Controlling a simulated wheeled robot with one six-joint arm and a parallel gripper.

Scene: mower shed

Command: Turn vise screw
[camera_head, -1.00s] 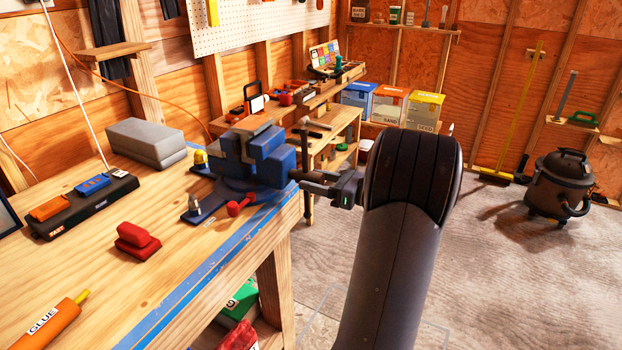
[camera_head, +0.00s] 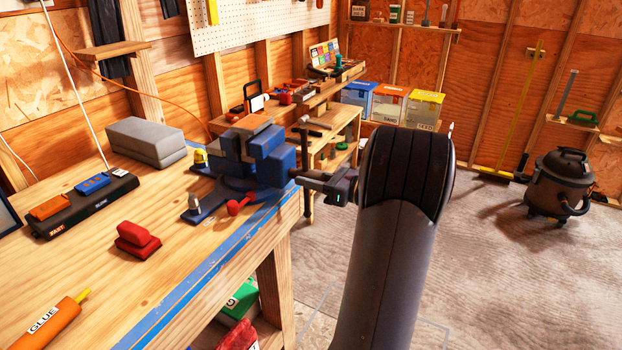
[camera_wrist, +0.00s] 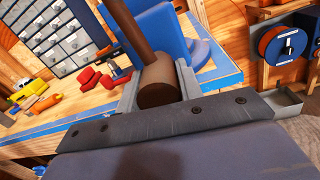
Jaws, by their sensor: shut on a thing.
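The blue vise (camera_head: 272,160) is mounted at the bench's right corner, with its screw end facing my arm. My gripper (camera_head: 304,178) is at that screw end, level with it. In the wrist view, the brown round screw head (camera_wrist: 158,85) sits between the two grey fingers of my gripper (camera_wrist: 157,92), which are shut on it. A brown handle bar (camera_wrist: 124,30) runs from the head up and slightly left. The blue vise body (camera_wrist: 165,35) is just behind. My own arm hides part of the area right of the screw.
The wooden bench (camera_head: 75,235) holds a red block (camera_head: 137,240), a charger strip (camera_head: 80,202), a grey case (camera_head: 146,142) and an orange glue tube (camera_head: 57,322). A black shop vacuum (camera_head: 562,185) stands at right. The floor between is clear.

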